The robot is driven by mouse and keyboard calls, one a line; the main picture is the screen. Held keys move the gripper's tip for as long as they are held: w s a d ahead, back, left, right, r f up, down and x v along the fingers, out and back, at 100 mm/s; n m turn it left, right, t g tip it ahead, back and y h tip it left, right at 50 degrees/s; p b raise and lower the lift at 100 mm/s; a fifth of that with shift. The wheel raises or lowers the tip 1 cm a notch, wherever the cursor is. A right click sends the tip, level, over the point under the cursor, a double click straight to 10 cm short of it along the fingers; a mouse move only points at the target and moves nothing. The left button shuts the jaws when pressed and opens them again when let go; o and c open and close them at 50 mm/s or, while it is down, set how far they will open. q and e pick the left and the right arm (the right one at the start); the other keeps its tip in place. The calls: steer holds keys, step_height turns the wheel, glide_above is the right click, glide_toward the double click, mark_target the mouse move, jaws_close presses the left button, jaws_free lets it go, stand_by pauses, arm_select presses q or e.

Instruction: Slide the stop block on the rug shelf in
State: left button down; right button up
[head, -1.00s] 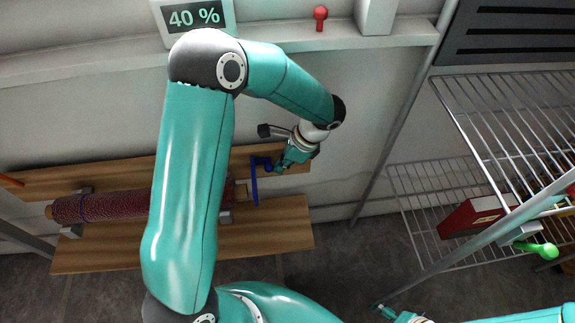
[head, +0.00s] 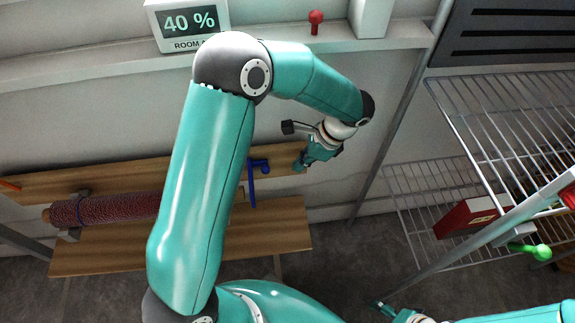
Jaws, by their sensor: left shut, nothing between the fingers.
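The rug shelf (head: 285,236) is a pair of wooden boards at the lower left, with a dark red rolled rug (head: 110,207) lying along it. A blue bar with a knob (head: 252,180), which looks like the stop block, stands near the right end of the shelf. My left arm hides the right end of the rug and the space just left of the blue piece. My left gripper (head: 300,165) is shut and empty over the right end of the back board, right of the blue knob and apart from it. My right gripper (head: 376,306) shows only in part at the bottom.
A wire rack (head: 500,125) stands at the right, with a red box (head: 467,217) and a green-knobbed piece (head: 532,250) on it. A humidity display (head: 188,24) and a red knob (head: 315,18) are on the ledge above. The wall between shelf and rack is clear.

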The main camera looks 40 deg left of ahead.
arm_select(q)
steer(key=p+v, duration=0.1)
steer(key=v, duration=0.5)
steer(key=shift+a+r, duration=0.1)
stand_by(0.3)
